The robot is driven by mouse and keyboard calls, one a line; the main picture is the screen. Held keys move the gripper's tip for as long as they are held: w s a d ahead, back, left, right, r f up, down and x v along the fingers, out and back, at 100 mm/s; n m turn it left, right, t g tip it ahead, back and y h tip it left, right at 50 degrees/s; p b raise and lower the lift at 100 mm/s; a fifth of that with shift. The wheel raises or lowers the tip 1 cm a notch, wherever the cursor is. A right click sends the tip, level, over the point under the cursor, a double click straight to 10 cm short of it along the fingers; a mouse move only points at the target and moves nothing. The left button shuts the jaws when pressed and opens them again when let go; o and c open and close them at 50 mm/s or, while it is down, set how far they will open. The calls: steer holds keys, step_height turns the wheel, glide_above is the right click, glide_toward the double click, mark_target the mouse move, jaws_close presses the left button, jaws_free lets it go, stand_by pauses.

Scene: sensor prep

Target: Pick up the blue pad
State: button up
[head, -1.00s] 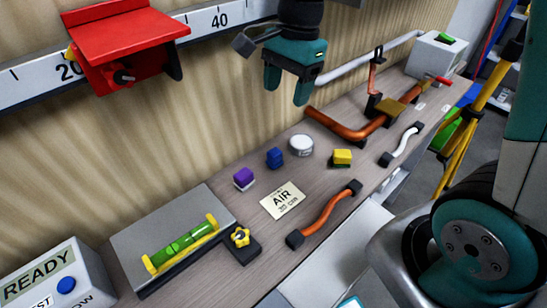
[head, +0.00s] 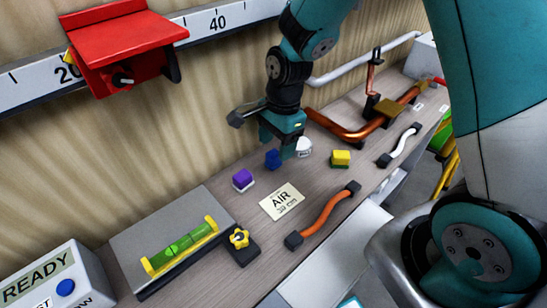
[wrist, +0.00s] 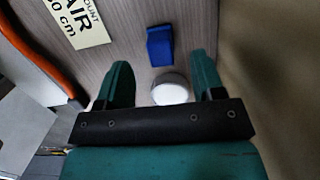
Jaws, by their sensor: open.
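The blue pad (head: 273,160) is a small blue block on the grey bench, between a purple block and a white round puck. In the wrist view the blue pad (wrist: 160,46) lies ahead of the fingertips, between their lines. My gripper (head: 277,146) is open and empty, pointing down over the bench close to the pad. The wrist view shows its two fingers (wrist: 161,70) apart, with the white puck between them in the picture. The height of the fingertips above the pad is hard to tell.
The white puck (head: 304,147) is just right of the pad and partly hidden by a finger. A purple block (head: 243,180) is to the left and a yellow block (head: 341,158) to the right. An AIR card (head: 282,201) lies in front. The wooden wall (head: 130,150) stands close behind.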

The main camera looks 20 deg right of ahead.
mark_target(274, 152)
steer(key=f, duration=0.4)
steer(key=shift+a, duration=0.4)
steer(key=c, duration=1)
steer(key=shift+r, duration=0.1)
